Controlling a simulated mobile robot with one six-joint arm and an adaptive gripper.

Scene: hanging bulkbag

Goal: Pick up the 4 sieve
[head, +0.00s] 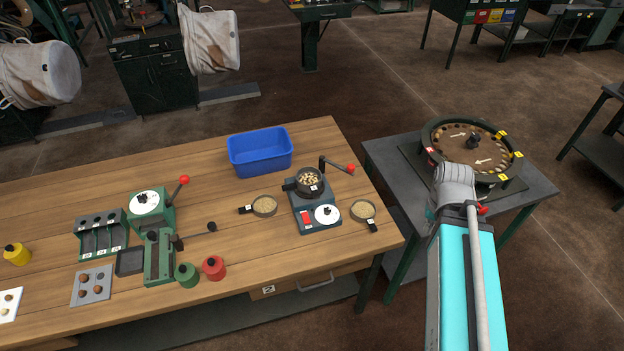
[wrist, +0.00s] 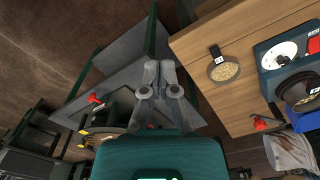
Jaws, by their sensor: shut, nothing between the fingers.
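Two small round sieves with pale grain lie on the wooden table in the head view. One sieve (head: 264,206) is left of the scale-like machine, its tagged handle pointing left. The other sieve (head: 363,211) is right of it near the table corner, its tagged handle pointing down. The sieve (wrist: 223,70) in the wrist view has its tag toward the top. The tag numbers are too small to read surely, so I cannot tell which is 4. My gripper (wrist: 159,72) is shut and empty, apart from the sieves. My arm hides its fingers in the head view.
The machine (head: 315,217) carries a dark pan with nuts and a red-knobbed lever beside the sieves. A blue bin (head: 260,153) stands behind. A round turntable (head: 468,146) sits on the grey side table (head: 535,190). A green press (head: 158,255) is at the left.

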